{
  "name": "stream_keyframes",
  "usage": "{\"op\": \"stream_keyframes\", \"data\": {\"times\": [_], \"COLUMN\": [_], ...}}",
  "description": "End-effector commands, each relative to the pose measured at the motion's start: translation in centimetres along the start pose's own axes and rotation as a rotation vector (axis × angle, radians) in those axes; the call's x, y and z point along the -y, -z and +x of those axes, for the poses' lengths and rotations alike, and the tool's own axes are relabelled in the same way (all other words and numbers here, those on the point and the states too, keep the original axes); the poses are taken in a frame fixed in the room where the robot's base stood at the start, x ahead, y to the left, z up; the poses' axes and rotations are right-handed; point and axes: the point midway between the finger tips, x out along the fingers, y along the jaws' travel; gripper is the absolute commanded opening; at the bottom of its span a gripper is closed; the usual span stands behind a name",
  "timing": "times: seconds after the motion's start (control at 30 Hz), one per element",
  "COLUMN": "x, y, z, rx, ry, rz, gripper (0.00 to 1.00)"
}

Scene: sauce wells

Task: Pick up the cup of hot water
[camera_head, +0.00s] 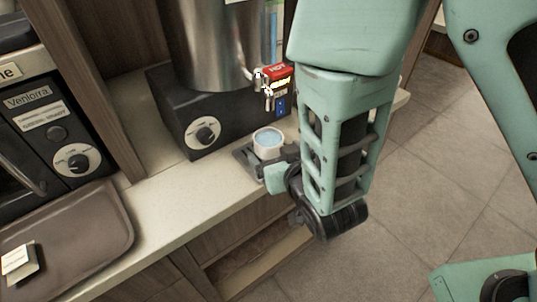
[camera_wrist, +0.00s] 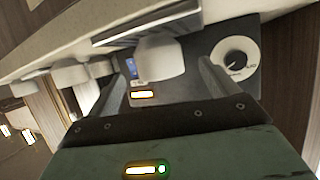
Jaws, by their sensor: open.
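The cup of hot water (camera_head: 268,150) is a small white cup with light blue water in it. It is upright beside the counter's edge, in front of the dispenser's tap. My gripper (camera_head: 264,160) is at the cup, coming in from the right and front. In the wrist view, the white cup (camera_wrist: 160,62) lies between the two spread fingers of my gripper (camera_wrist: 168,68). The fingers are open, with a gap visible on each side of the cup. The underside of the cup is partly hidden by the gripper in the head view.
A steel water dispenser (camera_head: 212,45) on a black base (camera_head: 180,110) stands behind the cup, with a red-labelled tap (camera_head: 278,72). A brown tray (camera_head: 75,240) lies on the counter (camera_head: 165,200) at left. A black appliance (camera_head: 60,120) with a dial stands behind the tray.

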Motion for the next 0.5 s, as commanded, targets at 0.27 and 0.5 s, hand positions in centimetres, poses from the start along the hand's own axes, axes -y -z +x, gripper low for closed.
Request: {"op": "stream_keyframes", "data": {"times": [0.27,0.5], "x": [-0.1,-0.2], "y": [0.2,0.3], "z": [2.4,5.7], "rx": [0.002,0.002], "ry": [-0.003,-0.002], "rz": [-0.001,-0.002], "gripper": [0.86,0.86]}}
